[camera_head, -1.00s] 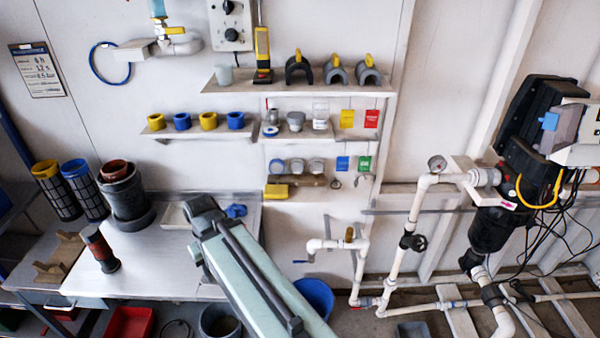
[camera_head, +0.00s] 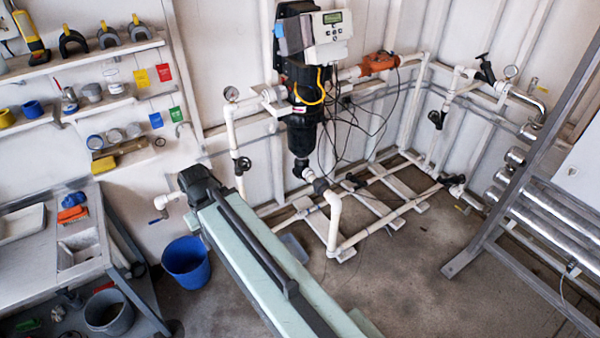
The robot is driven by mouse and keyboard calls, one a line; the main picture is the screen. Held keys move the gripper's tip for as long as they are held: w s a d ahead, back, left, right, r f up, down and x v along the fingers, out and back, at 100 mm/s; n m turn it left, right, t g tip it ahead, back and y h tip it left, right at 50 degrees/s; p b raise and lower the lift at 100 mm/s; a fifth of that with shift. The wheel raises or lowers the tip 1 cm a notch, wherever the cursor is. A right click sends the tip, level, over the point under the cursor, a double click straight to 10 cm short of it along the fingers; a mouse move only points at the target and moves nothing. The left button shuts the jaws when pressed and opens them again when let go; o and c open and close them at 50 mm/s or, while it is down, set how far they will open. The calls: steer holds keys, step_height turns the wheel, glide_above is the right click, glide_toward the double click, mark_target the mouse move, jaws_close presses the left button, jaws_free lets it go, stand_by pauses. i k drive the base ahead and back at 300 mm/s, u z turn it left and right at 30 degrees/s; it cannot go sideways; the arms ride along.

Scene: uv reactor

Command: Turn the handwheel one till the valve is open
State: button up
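Several black handwheels show on the white pipework. One handwheel (camera_head: 243,165) is on the upright pipe left of the black reactor housing (camera_head: 303,95). Another handwheel (camera_head: 300,168) is at the foot of the housing. A third handwheel (camera_head: 437,119) is on the upright pipe farther right. No label shows which is handwheel one, and I cannot tell whether its valve is open. My arm reaches up from the bottom, its far end in front of the left pipework, hiding part of the pipes. I cannot make out my gripper.
A blue bucket (camera_head: 187,262) stands on the floor left of my arm. A sink bench (camera_head: 45,245) is at the left. A metal frame with silver tubes (camera_head: 550,220) stands at the right.

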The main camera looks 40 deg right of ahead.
mark_target(244, 163)
steer(key=z, duration=0.4)
steer(key=i, duration=1.4)
steer(key=z, duration=0.6)
steer(key=k, duration=0.75)
steer(key=u, duration=0.2)
